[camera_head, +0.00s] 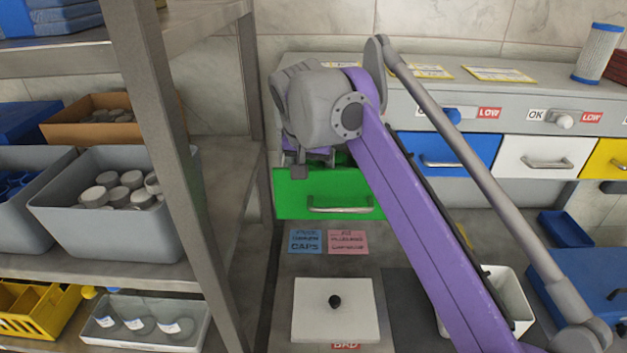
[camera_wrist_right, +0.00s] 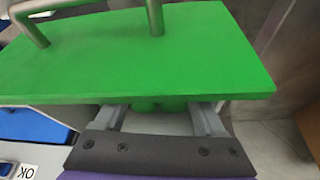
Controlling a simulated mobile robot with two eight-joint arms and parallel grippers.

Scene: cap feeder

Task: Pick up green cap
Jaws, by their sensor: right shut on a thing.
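The green drawer (camera_head: 300,195) is pulled open under the grey feeder and holds green caps, mostly hidden in the head view. In the right wrist view its green front panel (camera_wrist_right: 130,60) fills the upper part, and parts of green caps (camera_wrist_right: 172,105) show just below its edge. My right gripper (camera_head: 298,165) reaches down behind the drawer front; in the wrist view its two grey fingers (camera_wrist_right: 160,108) are on either side of green, shut on a green cap. The fingertips and most of that cap are hidden by the front panel. My left gripper is not in view.
Blue (camera_head: 440,152), white (camera_head: 545,157) and yellow (camera_head: 612,160) drawers are closed to the right. A shelf post (camera_head: 170,150) stands left. A white lidded box (camera_head: 335,325) and a white bin (camera_head: 505,300) stand below. My purple arm crosses the middle.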

